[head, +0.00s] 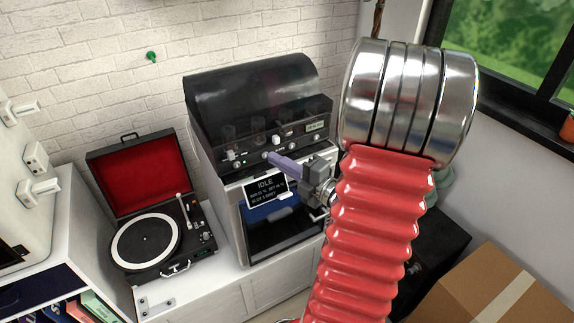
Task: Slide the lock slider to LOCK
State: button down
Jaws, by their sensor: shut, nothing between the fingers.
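No LOCK label is readable, so I cannot tell for certain which part is the lock slider. A small white bar (285,197) shows beside the display, on the front of the machine, and a pale plate (156,305) with small dark marks sits at the cabinet's front left. My gripper (272,156) is shut and empty, with its purple fingers pointing left in front of the knob panel (240,163). I cannot tell whether the fingertips touch the panel. My red arm hides the machine's right side.
The machine's display (266,187) reads IDLE. An open record player (147,243) stands to the left on the white cabinet (205,295). White switch boxes (36,160) are on the left unit. A cardboard box (490,292) is at lower right.

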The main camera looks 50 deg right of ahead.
aim_at(276, 140)
jog(key=shift+w+a, duration=0.2)
jog(key=shift+w, duration=2.5)
jog(key=shift+s+d, duration=0.3)
jog(key=shift+d, duration=0.7)
jog(key=shift+s+d, duration=0.25)
jog(key=shift+d, duration=0.7)
